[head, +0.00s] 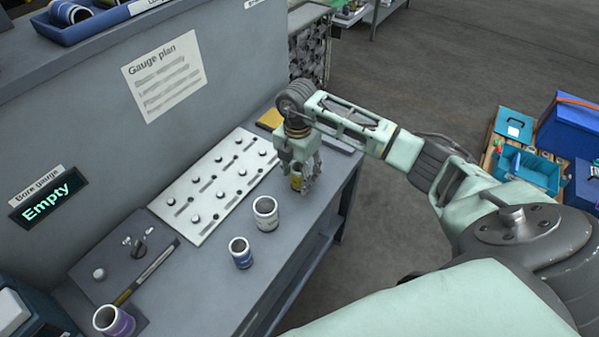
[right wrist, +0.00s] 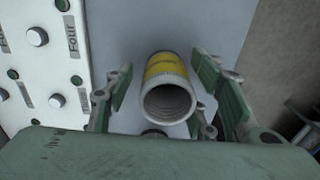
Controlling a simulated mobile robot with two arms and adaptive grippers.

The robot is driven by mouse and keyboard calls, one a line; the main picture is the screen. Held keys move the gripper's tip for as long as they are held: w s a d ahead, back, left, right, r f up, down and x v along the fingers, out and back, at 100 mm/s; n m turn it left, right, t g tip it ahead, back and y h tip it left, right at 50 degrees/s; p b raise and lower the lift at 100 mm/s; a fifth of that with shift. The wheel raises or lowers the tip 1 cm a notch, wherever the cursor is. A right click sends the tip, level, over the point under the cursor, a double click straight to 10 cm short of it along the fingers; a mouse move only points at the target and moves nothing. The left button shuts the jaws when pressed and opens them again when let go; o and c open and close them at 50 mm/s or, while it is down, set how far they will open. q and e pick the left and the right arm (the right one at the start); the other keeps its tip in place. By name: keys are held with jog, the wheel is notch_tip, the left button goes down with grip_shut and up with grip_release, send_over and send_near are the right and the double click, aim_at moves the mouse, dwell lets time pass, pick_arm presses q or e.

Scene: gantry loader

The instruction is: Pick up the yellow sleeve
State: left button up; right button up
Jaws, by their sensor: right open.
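The yellow sleeve (right wrist: 166,88) is a short hollow tube with a yellow band and a pale rim. In the right wrist view it stands on the grey bench between the two fingers of my right gripper (right wrist: 168,100). Gaps show on both sides of it, so the fingers are open around it and apart from it. In the head view my right gripper (head: 306,176) is at the bench's right part, and the sleeve (head: 296,180) is partly hidden by the fingers. My left gripper is not in view.
A white sleeve (head: 265,213), a blue sleeve (head: 241,252) and a purple sleeve (head: 114,320) stand on the bench. A white gauge plate (head: 215,187) with several knobs lies behind. An "Empty" display (head: 48,200) is at left. Blue and teal boxes (head: 514,123) stand off to the right.

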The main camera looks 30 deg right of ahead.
jog(key=shift+c, duration=0.6)
jog(key=c, duration=0.9)
jog(key=shift+c, duration=0.6)
jog(key=shift+r, duration=0.1)
